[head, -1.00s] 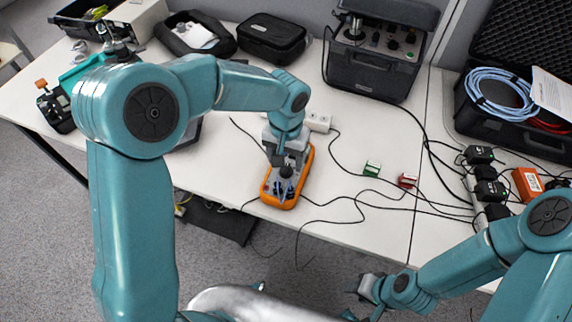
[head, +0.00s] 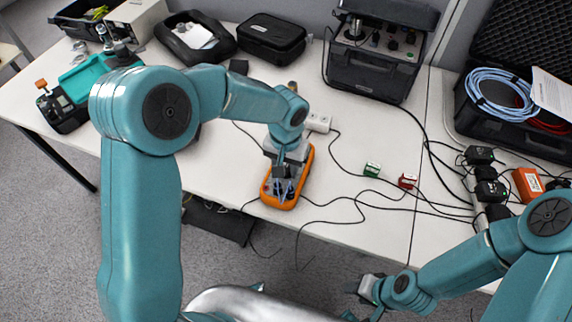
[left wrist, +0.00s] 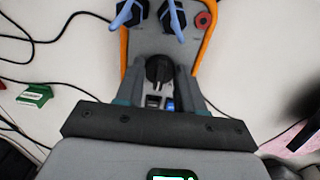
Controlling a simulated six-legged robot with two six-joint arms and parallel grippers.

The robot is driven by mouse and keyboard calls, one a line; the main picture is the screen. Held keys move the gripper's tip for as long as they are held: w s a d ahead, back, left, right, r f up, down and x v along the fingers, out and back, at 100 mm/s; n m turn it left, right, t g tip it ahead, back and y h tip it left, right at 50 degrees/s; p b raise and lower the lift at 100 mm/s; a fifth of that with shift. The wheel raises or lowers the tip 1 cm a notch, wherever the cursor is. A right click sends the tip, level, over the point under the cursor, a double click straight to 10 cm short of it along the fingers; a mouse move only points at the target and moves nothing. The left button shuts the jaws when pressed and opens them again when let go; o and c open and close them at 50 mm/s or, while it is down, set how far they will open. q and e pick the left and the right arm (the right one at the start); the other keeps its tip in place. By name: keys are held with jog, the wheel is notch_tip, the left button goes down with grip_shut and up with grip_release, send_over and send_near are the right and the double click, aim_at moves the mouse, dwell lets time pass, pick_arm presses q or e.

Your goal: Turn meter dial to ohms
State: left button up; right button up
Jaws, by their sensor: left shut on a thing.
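The meter (head: 301,176) is an orange-edged handheld unit lying on the white table, partly covered by my left gripper (head: 281,172). In the left wrist view the grey meter face (left wrist: 155,42) shows with its black dial (left wrist: 158,69). The fingers of my left gripper (left wrist: 160,74) stand on both sides of the dial, shut on it. The dial's markings cannot be read. Blue probe plugs (left wrist: 172,18) sit in the meter's sockets. My right gripper (head: 366,288) is low in front of the table, away from the meter; its jaw state is unclear.
Black cables (head: 350,222) trail over the table by the meter. A green block (head: 371,169) and a red block (head: 407,181) lie to its right. A black instrument case (head: 370,72) and a black pouch (head: 272,38) stand behind.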

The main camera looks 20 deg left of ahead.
pick_arm(q)
jog(key=shift+m, duration=0.3)
jog(key=m, duration=0.2)
jog(key=shift+m, duration=0.4)
jog(key=shift+w+a+m+p, duration=0.1)
jog(key=shift+m+p, duration=0.2)
jog(key=shift+m, duration=1.8)
jog(key=o, duration=1)
jog(key=shift+o, duration=0.2)
jog(key=shift+r, duration=0.1)
